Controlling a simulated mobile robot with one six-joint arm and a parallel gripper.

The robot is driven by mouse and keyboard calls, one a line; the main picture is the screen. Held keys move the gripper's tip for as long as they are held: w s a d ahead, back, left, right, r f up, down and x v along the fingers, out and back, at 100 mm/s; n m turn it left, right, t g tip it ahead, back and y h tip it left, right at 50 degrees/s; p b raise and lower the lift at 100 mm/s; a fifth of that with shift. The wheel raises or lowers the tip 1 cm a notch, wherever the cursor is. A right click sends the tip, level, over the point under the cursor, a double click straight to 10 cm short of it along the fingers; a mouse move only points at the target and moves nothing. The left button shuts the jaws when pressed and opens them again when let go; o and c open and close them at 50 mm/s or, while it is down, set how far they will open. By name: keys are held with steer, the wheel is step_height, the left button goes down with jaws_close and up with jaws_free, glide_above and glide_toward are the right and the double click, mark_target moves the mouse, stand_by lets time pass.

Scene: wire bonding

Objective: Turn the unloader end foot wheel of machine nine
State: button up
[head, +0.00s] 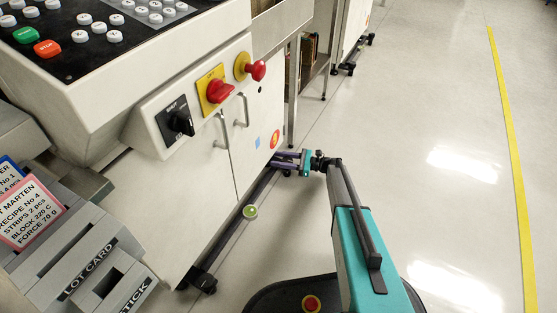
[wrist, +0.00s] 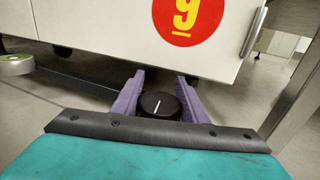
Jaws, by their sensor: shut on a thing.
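The foot wheel (wrist: 160,106) is a black round knob with a white line, low under the cabinet of machine nine. The white line points nearly straight up in the wrist view, with a slight tilt. My gripper (wrist: 158,101) has its two purple fingers on either side of the wheel and is shut on it. In the head view my gripper (head: 287,159) reaches under the lower right corner of the cabinet (head: 190,215), and the wheel itself is hidden there. A red round label with a yellow nine (wrist: 188,14) is on the cabinet just above.
A green-topped round object (head: 250,211) lies by the cabinet base. A black caster foot (head: 203,284) stands at the near corner. A metal table leg (head: 293,90) rises close behind my gripper. The floor (head: 430,130) to the right is clear up to a yellow line (head: 508,130).

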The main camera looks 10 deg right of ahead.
steer(key=o, duration=1)
steer(key=shift+o, duration=0.2)
steer(key=shift+d, duration=0.2)
steer(key=shift+s+d+r+p, duration=0.1)
steer(key=shift+s+d+p, duration=0.15)
steer(key=shift+d+p, duration=0.25)
steer(key=v, duration=1.2)
steer(key=shift+s+d, duration=0.15)
